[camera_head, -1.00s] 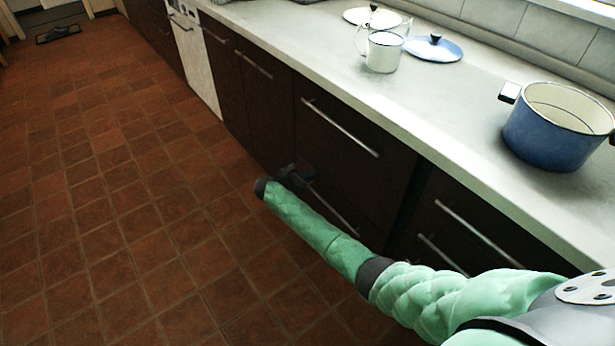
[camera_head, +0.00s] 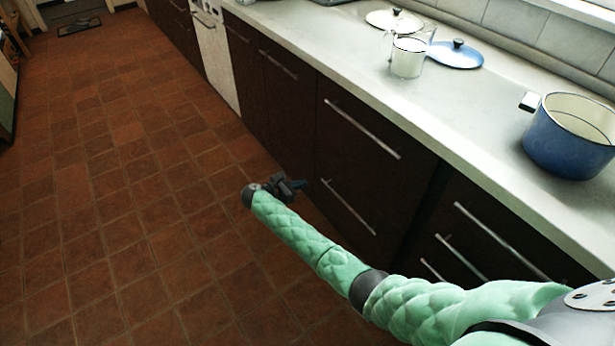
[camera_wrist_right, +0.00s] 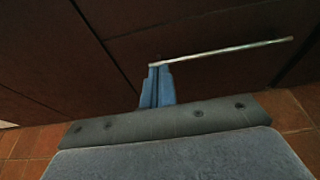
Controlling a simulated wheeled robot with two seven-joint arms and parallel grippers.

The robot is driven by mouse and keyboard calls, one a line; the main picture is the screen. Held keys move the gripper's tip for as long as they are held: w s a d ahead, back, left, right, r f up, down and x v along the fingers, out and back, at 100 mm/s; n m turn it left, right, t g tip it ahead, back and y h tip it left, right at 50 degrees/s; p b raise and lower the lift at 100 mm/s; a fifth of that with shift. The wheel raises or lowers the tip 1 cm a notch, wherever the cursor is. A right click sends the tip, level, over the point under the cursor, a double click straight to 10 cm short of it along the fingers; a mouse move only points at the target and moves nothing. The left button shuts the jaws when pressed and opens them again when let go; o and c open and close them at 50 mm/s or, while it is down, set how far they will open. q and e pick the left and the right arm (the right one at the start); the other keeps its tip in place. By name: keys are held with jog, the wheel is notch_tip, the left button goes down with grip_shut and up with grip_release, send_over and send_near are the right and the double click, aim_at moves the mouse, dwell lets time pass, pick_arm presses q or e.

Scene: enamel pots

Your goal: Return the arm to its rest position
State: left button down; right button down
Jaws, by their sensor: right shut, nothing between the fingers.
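My right arm, in a green padded sleeve, reaches out over the floor from the lower right in the head view. My right gripper (camera_head: 299,185) is at its end, small and dark with bluish fingertips, low in front of the dark drawer fronts. In the right wrist view its blue fingers (camera_wrist_right: 157,87) are together with nothing between them. They appear in front of a drawer front, close below its metal handle (camera_wrist_right: 220,51); I cannot tell whether they touch it. My left gripper is not in view.
The counter (camera_head: 470,125) runs along the right, above the drawers (camera_head: 365,150). The tiled floor (camera_head: 120,200) on the left is clear.

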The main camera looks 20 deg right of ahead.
jog(key=shift+s+a+r, duration=0.1)
jog(key=shift+a, duration=0.2)
